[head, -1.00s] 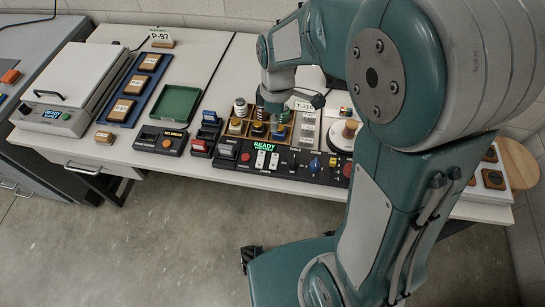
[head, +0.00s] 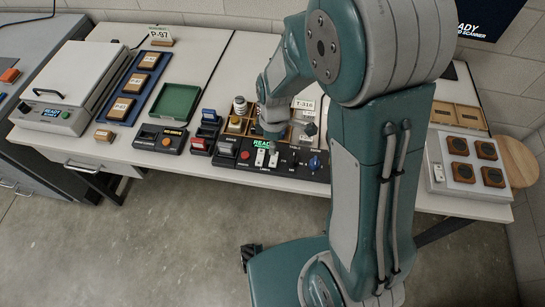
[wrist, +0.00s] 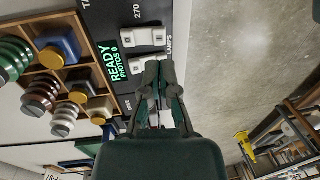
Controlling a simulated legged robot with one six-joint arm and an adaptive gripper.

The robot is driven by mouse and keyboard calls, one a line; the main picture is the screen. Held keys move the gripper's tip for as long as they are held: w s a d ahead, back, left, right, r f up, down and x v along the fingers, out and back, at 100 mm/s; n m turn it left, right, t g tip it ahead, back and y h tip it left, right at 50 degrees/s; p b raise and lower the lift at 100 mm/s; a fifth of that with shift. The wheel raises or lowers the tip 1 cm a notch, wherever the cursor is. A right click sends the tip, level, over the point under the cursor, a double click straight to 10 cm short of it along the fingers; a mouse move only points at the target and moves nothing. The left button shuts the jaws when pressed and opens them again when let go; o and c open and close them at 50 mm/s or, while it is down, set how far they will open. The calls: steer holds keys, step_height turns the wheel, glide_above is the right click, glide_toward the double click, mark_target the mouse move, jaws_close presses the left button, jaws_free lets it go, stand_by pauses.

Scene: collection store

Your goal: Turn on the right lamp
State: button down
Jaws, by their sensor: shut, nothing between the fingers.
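Two white lamp switches sit side by side on the black control panel. In the head view the right lamp switch (head: 273,160) is beside the left lamp switch (head: 261,157). In the wrist view the picture is turned: the right switch (wrist: 145,37) is above and in full view, and the left switch (wrist: 138,66) is partly behind my fingertips. My gripper (wrist: 161,68) is shut and empty, its tips close to the left switch in that view. In the head view my gripper (head: 272,132) is over the panel's back edge. I cannot tell whether it touches anything.
The panel carries a green display (wrist: 106,60) and a blue knob (head: 314,164). Behind it stands a wooden compartment tray (wrist: 70,75) with insulators and blocks. Black and red devices (head: 199,145) are to the left. Open floor lies in front.

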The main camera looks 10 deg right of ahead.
mark_target(273, 160)
steer(key=shift+s+a+f, duration=0.1)
steer(key=shift+s+f, duration=0.05)
steer(key=shift+f, duration=1.1)
steer(key=shift+s+f, duration=0.15)
steer(key=shift+f, duration=1.05)
steer(key=shift+f, duration=0.1)
steer(key=shift+s+f, duration=0.15)
steer(key=shift+w+d+r, duration=0.25)
steer(key=shift+w+r, duration=0.1)
steer(key=shift+w, duration=0.35)
